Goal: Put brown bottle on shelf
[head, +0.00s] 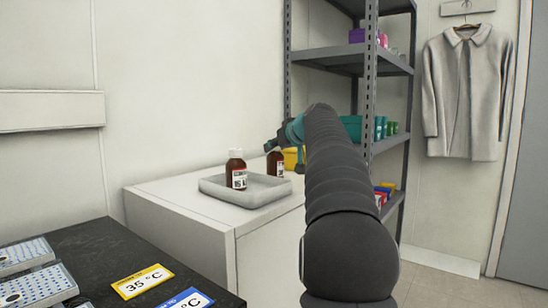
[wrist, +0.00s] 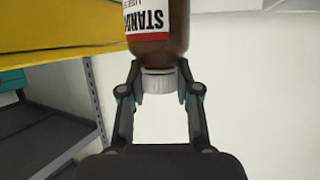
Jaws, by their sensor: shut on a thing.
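A brown bottle (head: 275,166) with a white and red label is at my gripper (head: 272,146), partly hidden by it. In the wrist view the same brown bottle (wrist: 158,47) shows with its pale cap between the fingertips. My gripper (wrist: 160,70) is shut on the bottle near its cap. I cannot tell whether its base touches anything. A second brown bottle (head: 237,172) with a white cap stands upright in a grey tray (head: 260,200). The grey metal shelf (head: 350,58) stands behind my arm; it shows in part in the wrist view (wrist: 40,140).
The tray rests on a white cabinet (head: 180,205). A yellow object (head: 292,158) is behind my gripper. Purple (head: 357,35), green and red items stand on the shelf's levels. A dark counter (head: 110,255) with signs is at the front left. A coat (head: 467,95) hangs at right.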

